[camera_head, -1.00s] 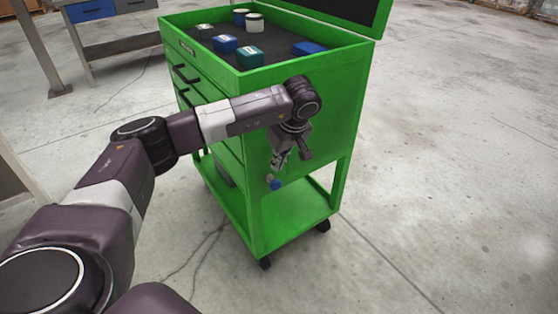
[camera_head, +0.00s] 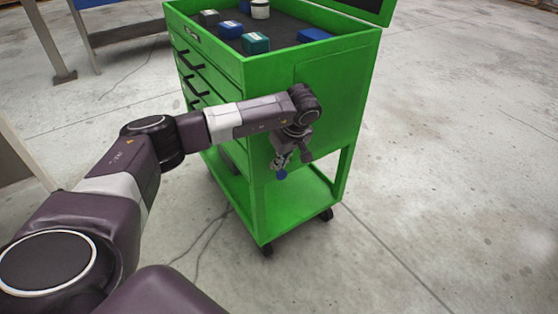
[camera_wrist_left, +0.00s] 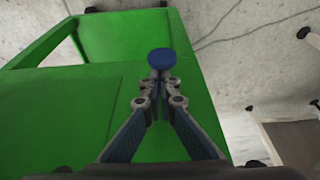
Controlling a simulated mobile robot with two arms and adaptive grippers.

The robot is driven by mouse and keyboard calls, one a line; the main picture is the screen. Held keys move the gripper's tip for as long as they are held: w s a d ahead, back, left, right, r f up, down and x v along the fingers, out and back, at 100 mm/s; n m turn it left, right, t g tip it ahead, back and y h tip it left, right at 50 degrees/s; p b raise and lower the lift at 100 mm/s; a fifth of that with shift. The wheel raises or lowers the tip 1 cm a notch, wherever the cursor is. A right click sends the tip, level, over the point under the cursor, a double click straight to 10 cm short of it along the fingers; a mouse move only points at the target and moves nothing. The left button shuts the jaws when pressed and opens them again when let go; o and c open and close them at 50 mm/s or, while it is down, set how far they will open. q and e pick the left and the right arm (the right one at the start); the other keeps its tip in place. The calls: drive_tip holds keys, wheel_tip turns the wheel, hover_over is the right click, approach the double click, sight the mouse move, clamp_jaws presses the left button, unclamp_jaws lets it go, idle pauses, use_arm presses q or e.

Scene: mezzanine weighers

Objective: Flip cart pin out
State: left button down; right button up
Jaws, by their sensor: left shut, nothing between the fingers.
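The green cart (camera_head: 330,85) stands on castors in the middle of the head view, with its drawers on the left face. A blue round knob, the pin's head (camera_head: 281,175), shows low on the cart's near side panel. In the left wrist view the blue knob (camera_wrist_left: 161,59) lies just beyond my fingertips. My left gripper (camera_head: 280,163) is shut and empty, its tips at or very close to the knob; I cannot tell whether they touch. It also shows in the left wrist view (camera_wrist_left: 158,80), tips together. The pin's shaft is hidden. My right gripper is not in view.
Several small boxes and a white can (camera_head: 260,9) sit in the cart's top tray. The lower shelf (camera_head: 300,205) is bare. A workbench (camera_head: 110,20) stands at the back left, with a cable on the floor. The concrete floor right of the cart is clear.

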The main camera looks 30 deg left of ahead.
use_arm(q)
drive_tip(key=shift+s+d+r, duration=0.1)
drive_tip(key=shift+s+d, duration=0.2)
drive_tip(key=shift+d, duration=0.5)
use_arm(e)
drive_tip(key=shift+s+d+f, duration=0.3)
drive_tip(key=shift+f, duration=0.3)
use_arm(q)
drive_tip(key=shift+s+f, duration=0.1)
drive_tip(key=shift+f, duration=0.1)
drive_tip(key=shift+d+r, duration=0.1)
drive_tip(key=shift+d, duration=0.05)
drive_tip(key=v, duration=1.2)
drive_tip(key=shift+a, duration=0.25)
